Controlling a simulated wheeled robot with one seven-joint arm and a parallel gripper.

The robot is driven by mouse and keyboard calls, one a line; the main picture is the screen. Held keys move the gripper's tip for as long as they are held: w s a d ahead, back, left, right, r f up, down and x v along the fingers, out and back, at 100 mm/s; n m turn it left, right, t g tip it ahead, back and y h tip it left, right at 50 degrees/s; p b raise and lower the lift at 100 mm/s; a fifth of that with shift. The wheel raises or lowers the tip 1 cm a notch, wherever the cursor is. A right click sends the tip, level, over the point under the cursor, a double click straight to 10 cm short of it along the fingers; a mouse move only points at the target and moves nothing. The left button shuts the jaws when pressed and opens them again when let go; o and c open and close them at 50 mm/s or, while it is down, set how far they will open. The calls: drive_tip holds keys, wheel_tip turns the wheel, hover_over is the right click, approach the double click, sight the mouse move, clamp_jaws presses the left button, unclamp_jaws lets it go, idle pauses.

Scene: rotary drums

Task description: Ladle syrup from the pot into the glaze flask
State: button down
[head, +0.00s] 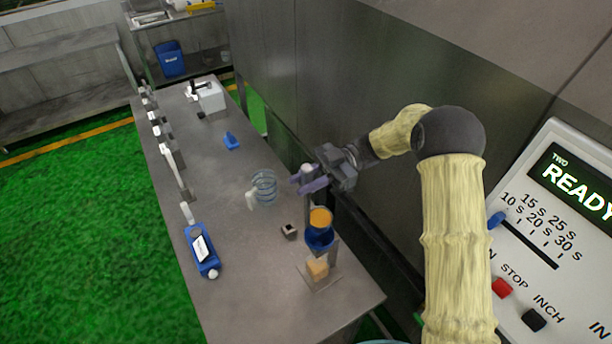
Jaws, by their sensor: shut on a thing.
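My gripper (312,184) is shut on a dark upright handle with a pale knob (307,168) on top, over the right side of the steel table. The handle seems to be the ladle's; its lower end runs down to a blue pot (319,240) with orange syrup (320,218) showing at the top. I cannot tell whether the ladle's bowl is in the syrup or above it. A clear ringed glass vessel (264,186), possibly the glaze flask, stands left of my gripper, apart from it.
A small stand with an orange block (318,268) is in front of the pot. A small dark-topped box (289,231) lies to its left. A blue device (201,249) sits at the table's left edge. A control panel (560,240) is at the right. The table's middle is mostly clear.

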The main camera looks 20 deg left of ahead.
drive_tip(key=shift+s+d+f+n+t+h+b, duration=0.85)
drive_tip(key=shift+s+f+n+t+b, duration=1.45)
drive_tip(key=shift+s+b, duration=3.05)
drive_tip(key=s+d+f+n+t+b, duration=0.1)
drive_tip(key=s+f+n+t+b, duration=0.2)
drive_tip(key=f+b, duration=0.9)
drive_tip(key=shift+s+f+t+b, duration=0.3)
drive_tip(key=shift+s+t+b, duration=0.8)
drive_tip(key=shift+b, duration=1.75)
